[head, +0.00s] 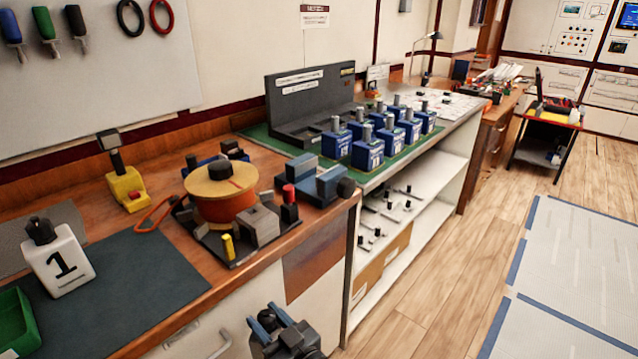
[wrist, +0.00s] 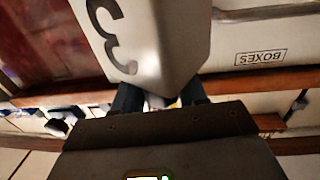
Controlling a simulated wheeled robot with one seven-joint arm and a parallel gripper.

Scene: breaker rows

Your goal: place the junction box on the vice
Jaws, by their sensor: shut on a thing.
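My gripper (head: 273,317) is low in front of the bench cabinet, below the bench top. In the wrist view, a white box (wrist: 150,40) with a large black 3 sits at the fingers (wrist: 160,100), and my gripper is shut on it. No label names it as the junction box. I cannot make it out against the white cabinet in the head view. The blue-grey vice (head: 328,183) stands at the right front corner of the wooden bench, above and right of my gripper. A similar white box marked 1 (head: 62,263) stands on the dark mat at left.
An orange spool (head: 222,200) and small blocks crowd the bench beside the vice. A yellow block (head: 126,188) stands behind. Several blue boxes (head: 367,150) stand on the green mat to the right. A green tray (head: 17,325) is at far left. Floor (head: 415,285) at right is clear.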

